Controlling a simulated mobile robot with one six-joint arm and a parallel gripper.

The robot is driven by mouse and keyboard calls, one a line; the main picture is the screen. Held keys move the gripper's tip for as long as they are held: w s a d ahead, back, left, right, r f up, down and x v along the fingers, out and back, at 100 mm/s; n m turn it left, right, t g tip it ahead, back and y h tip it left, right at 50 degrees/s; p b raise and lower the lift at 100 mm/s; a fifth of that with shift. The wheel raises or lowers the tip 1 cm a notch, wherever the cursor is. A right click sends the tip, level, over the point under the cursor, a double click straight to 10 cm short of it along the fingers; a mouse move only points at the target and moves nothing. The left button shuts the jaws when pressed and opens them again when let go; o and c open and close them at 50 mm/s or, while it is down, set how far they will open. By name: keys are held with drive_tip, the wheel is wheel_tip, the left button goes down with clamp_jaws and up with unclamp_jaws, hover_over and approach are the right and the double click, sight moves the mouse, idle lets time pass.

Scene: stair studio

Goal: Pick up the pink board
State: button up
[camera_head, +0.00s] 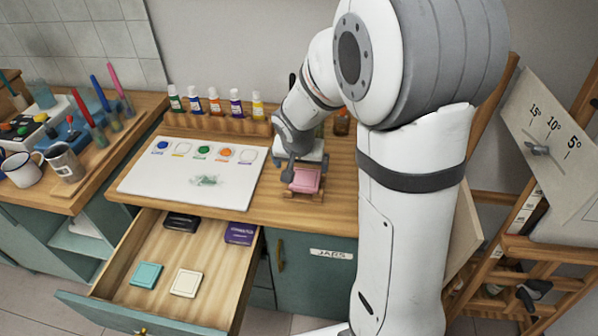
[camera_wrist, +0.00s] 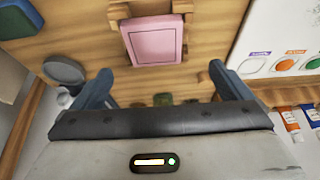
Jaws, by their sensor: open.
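The pink board (camera_head: 304,180) is a small flat panel resting on a wooden stand (camera_head: 292,195) on the counter in the head view. In the wrist view the pink board (camera_wrist: 152,42) is at the top centre, just beyond my fingertips, with wooden parts of the stand around it. My gripper (camera_head: 287,165) is beside the board in the head view, and part of it is hidden by my own arm. In the wrist view my gripper (camera_wrist: 167,82) has its two dark fingers spread wide, with nothing between them.
A white paint sheet (camera_head: 190,190) lies left of the stand. Paint bottles (camera_head: 215,100) stand in a wooden rack behind. An open drawer (camera_head: 180,255) holding several small tiles juts out below. An easel (camera_head: 530,230) stands at the right.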

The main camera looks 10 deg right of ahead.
sight(305, 177)
drive_tip(key=x, duration=0.6)
drive_tip(key=shift+s+d+f, duration=0.1)
drive_tip(key=shift+d+f, duration=0.1)
drive_tip(key=shift+d, duration=0.1)
drive_tip(key=shift+w+f, duration=0.25)
drive_tip(key=shift+f, duration=0.2)
drive_tip(key=shift+c, duration=0.4)
drive_tip(key=c, duration=1)
drive_tip(key=shift+r, duration=0.1)
